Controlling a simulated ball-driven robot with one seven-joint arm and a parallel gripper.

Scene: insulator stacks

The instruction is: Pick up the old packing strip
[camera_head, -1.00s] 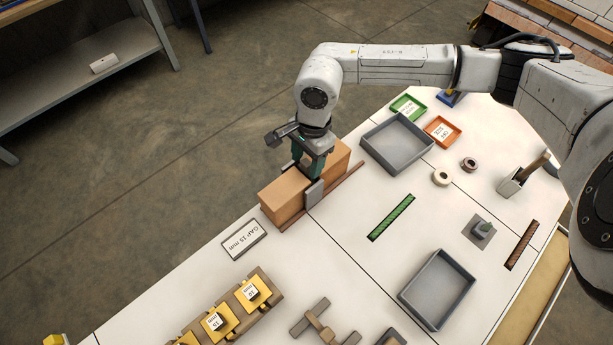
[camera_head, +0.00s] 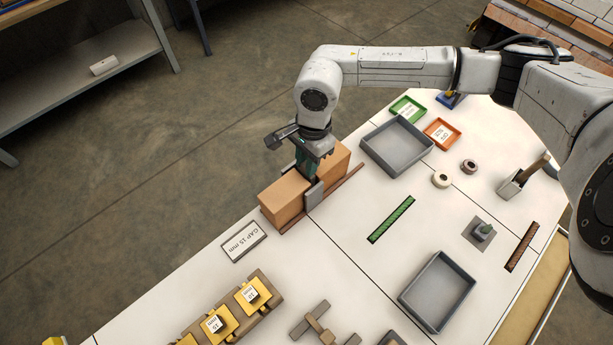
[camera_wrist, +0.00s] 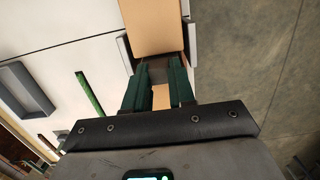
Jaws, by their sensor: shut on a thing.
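My gripper (camera_head: 309,179) points down into the gap between two tan blocks (camera_head: 284,199). In the wrist view its green fingers (camera_wrist: 159,75) are shut on a dark piece (camera_wrist: 158,71) lying in that gap between the near and far blocks. This piece seems to be the old packing strip; most of it is hidden by the fingers and blocks. Grey plates (camera_head: 314,196) flank the gap. A green strip (camera_head: 391,219) and a dark brown strip (camera_head: 522,246) lie apart on the white table to the right.
A sign reading "GAP 15 mm" (camera_head: 242,241) lies by the blocks. Two grey trays, (camera_head: 369,160) and (camera_head: 408,302), stand on the table, with a small green tray (camera_head: 408,101) and an orange tray (camera_head: 456,132). Yellow pieces (camera_head: 238,312) sit front left.

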